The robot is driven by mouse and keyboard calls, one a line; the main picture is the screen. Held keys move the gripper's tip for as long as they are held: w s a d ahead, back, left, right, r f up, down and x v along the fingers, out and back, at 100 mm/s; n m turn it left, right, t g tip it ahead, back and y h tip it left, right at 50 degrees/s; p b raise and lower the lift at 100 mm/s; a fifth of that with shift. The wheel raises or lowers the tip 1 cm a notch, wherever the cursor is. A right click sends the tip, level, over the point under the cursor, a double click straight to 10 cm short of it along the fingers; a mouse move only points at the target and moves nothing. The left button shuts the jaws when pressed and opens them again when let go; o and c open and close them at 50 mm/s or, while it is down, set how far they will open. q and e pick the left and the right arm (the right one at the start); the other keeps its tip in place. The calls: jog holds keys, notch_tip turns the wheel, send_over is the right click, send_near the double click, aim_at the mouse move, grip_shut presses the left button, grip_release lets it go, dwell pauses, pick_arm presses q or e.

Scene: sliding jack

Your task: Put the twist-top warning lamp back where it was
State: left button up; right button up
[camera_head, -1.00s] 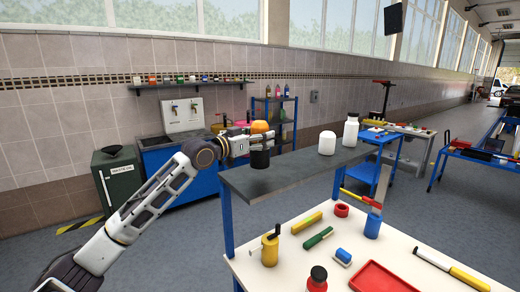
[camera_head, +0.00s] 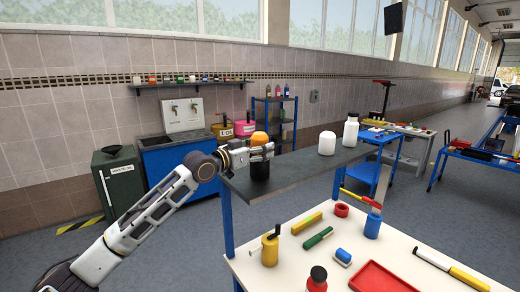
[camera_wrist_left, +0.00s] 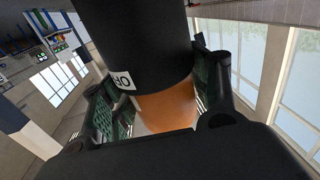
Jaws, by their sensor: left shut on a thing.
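The warning lamp (camera_head: 260,170) has an orange dome above a black base. It is upright at the left end of the dark upper shelf (camera_head: 300,172). My left gripper (camera_head: 262,152) is shut around the lamp between dome and base. The base looks at or very close to the shelf top; I cannot tell if it touches. In the left wrist view, the black base (camera_wrist_left: 135,45) with a small white label and the orange dome (camera_wrist_left: 168,108) show between the fingers. My right gripper is not in view.
A white rounded jar (camera_head: 327,143) and a white bottle with a black cap (camera_head: 350,130) stand farther along the shelf. The shelf between lamp and jar is clear. Below, the white bench (camera_head: 260,284) holds a yellow can (camera_head: 270,250), a red tray (camera_head: 382,278) and several tools.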

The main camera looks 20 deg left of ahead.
pick_arm(q)
jog(key=o, duration=1.7)
jog(key=shift+f, duration=0.1)
jog(key=shift+v, duration=1)
jog(key=shift+b+v, duration=1.4)
jog(key=shift+v, duration=3.6)
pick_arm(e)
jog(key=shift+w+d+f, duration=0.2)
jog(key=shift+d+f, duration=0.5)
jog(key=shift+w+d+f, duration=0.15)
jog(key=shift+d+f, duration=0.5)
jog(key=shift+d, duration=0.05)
